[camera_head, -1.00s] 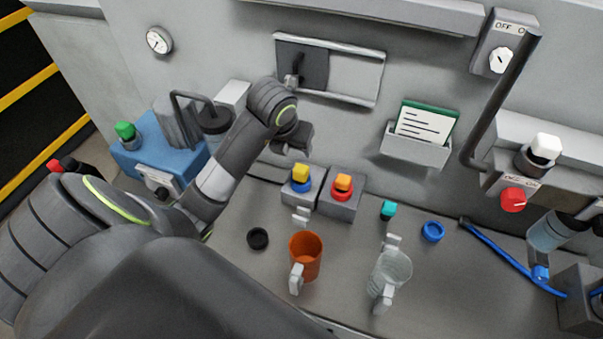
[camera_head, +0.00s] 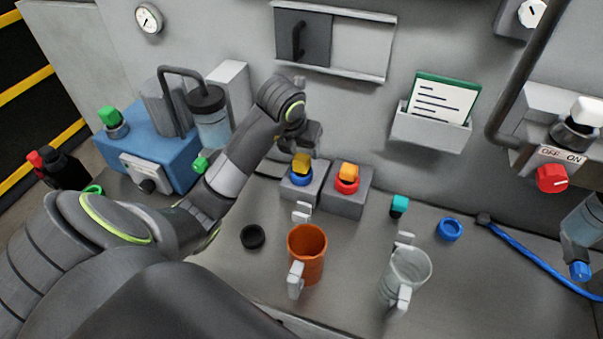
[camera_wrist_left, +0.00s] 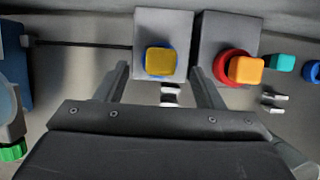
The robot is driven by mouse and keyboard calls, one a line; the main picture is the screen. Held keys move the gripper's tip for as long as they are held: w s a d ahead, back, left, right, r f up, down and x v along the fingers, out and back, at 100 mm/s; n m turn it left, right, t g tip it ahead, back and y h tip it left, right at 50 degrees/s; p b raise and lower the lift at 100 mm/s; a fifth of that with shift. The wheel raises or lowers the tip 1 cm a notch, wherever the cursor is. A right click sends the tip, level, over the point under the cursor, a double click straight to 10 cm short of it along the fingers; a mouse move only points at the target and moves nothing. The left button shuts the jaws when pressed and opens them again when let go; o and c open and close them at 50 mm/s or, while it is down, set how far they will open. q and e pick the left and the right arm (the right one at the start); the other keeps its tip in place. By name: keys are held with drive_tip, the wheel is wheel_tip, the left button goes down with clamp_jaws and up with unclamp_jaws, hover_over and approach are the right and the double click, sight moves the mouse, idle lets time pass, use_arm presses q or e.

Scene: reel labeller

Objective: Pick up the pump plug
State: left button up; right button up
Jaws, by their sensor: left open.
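No thing is marked as the pump plug, and I cannot tell which one it is. A yellow plug (camera_head: 301,163) stands upright in a blue ring on a grey box; the left wrist view shows it from above (camera_wrist_left: 160,61). An orange plug (camera_head: 348,172) stands in a red ring on the grey box to its right. A smaller teal plug (camera_head: 399,205) is on the bench further right. My left gripper (camera_head: 303,149) is open and empty, close to the yellow plug. In the wrist view its fingers (camera_wrist_left: 161,75) lie on either side of that plug. My right gripper is out of view.
An orange mug (camera_head: 307,262) and a clear mug (camera_head: 411,268) stand in front of the boxes. A black ring (camera_head: 252,236) and a blue ring (camera_head: 450,229) lie on the bench. A blue pump unit (camera_head: 165,150) is at the left. The wall closes off the back.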

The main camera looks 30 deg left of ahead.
sight(301, 157)
use_arm(q)
drive_tip(key=shift+w+f, duration=0.15)
drive_tip(key=shift+f, duration=0.25)
drive_tip(key=b+x, duration=0.3)
drive_tip(key=b, duration=0.1)
drive_tip(key=shift+d+f, duration=0.1)
drive_tip(key=shift+f, duration=0.2)
drive_tip(key=shift+w+f, duration=0.25)
drive_tip(key=shift+f, duration=0.4)
drive_tip(key=c, duration=1.2)
drive_tip(key=shift+o, duration=0.2)
drive_tip(key=shift+r, duration=0.15)
